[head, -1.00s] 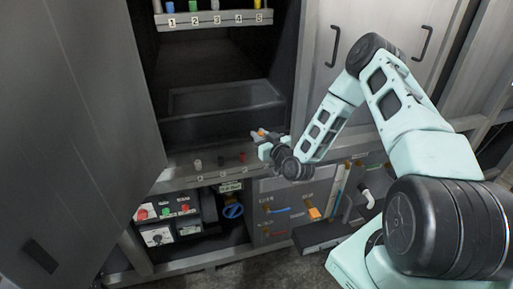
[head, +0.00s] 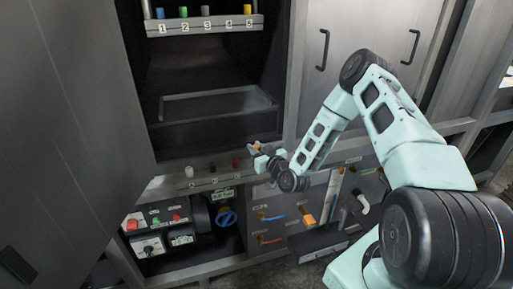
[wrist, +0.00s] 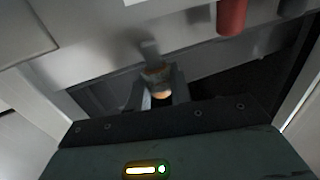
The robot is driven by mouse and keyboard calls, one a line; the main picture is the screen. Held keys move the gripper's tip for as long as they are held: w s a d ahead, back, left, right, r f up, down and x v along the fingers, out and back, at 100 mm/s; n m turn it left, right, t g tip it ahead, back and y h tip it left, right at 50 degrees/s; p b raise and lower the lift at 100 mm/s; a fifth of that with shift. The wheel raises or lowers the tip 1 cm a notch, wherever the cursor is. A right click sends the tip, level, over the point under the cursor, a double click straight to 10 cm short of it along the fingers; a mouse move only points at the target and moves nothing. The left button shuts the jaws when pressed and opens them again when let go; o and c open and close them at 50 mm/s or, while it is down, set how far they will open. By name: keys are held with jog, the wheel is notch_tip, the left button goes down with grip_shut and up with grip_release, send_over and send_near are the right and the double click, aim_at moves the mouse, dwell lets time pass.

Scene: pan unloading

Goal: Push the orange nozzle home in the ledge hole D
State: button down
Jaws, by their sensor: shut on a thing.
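The orange nozzle (head: 256,146) is at the tip of my gripper (head: 261,151) in the head view, to the right of the red nozzle (head: 235,163) on the ledge (head: 172,189). In the wrist view the orange nozzle (wrist: 160,93) shows between the fingers of my gripper (wrist: 160,88), which is shut on it. Hole D itself is not visible. My gripper hides the right part of the ledge, so I cannot tell whether the nozzle touches it.
A white nozzle (head: 188,172) and a dark nozzle (head: 212,167) stand on the ledge. A numbered rack (head: 205,28) with coloured nozzles is above. The red nozzle (wrist: 232,14) is close by in the wrist view. A big open door (head: 70,120) is at left.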

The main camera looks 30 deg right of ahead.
jog(key=shift+f+b, duration=0.3)
jog(key=shift+f, duration=0.25)
jog(key=shift+f+b, duration=1.3)
jog(key=shift+f, duration=0.3)
dwell(0.9)
jog(key=c, duration=1.2)
grip_release()
jog(key=s+b, duration=0.1)
jog(key=s, duration=1.6)
jog(key=shift+s+a, duration=0.15)
jog(key=shift+s, duration=0.05)
